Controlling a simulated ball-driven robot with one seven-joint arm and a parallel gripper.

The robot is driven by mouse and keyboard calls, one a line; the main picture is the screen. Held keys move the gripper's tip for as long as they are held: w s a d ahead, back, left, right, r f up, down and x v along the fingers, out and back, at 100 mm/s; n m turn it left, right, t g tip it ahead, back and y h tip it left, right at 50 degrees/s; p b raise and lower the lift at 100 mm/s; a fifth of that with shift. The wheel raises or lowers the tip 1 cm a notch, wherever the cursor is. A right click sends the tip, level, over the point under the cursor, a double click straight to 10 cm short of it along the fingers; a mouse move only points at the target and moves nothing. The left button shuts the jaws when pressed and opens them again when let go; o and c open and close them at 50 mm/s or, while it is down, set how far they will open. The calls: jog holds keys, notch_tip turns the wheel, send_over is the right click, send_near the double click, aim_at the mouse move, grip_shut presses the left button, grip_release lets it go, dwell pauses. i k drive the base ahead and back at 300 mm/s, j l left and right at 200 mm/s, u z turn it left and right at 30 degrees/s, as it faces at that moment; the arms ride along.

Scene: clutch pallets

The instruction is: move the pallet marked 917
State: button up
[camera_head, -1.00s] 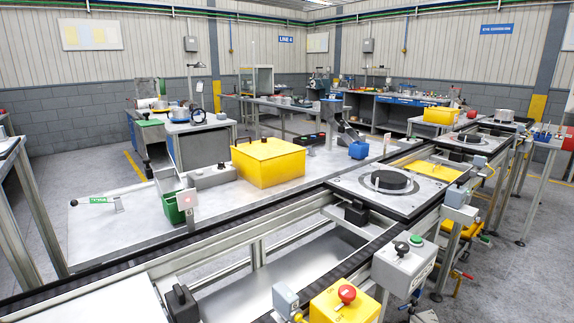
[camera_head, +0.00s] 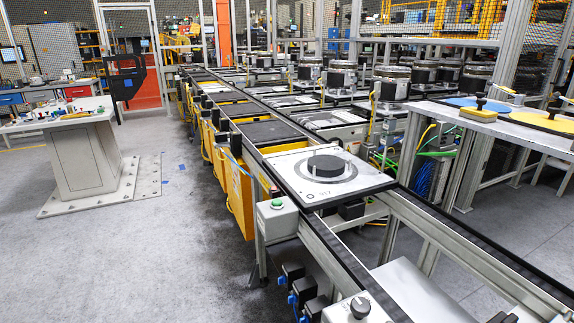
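The pallet marked 917 (camera_head: 296,188) is a pale square plate with dark edges, lying flat across the two rails of the conveyor at the middle of the head view. A black round disc (camera_head: 325,166) sits on it inside a grey ring, with small pale pins beside it. The marking "917" shows on its front edge area. My gripper is not in view.
The conveyor rails (camera_head: 440,240) run from front right to back left, with an open gap between them. A grey box with a green button (camera_head: 277,218) stands at the rail's left side. A grey table (camera_head: 80,120) stands at left. The floor (camera_head: 130,250) at left is clear.

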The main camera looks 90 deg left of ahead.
aim_at(316, 181)
jog(key=u, duration=2.15)
jog(key=z, duration=2.5)
jog(key=k+j+z, duration=0.15)
jog(key=j+z, duration=0.2)
jog(key=j, duration=0.2)
jog(key=k+j+z, duration=0.2)
jog(key=j+z, duration=0.15)
jog(key=j, duration=0.15)
jog(key=k+j+z, duration=0.65)
jog(key=j, duration=0.15)
jog(key=k+j+z, duration=0.1)
jog(key=k, duration=0.5)
jog(key=k+j+z, duration=0.1)
jog(key=k+j, duration=0.15)
jog(key=k, duration=0.35)
jog(key=k+j+z, duration=0.1)
jog(key=k, duration=0.5)
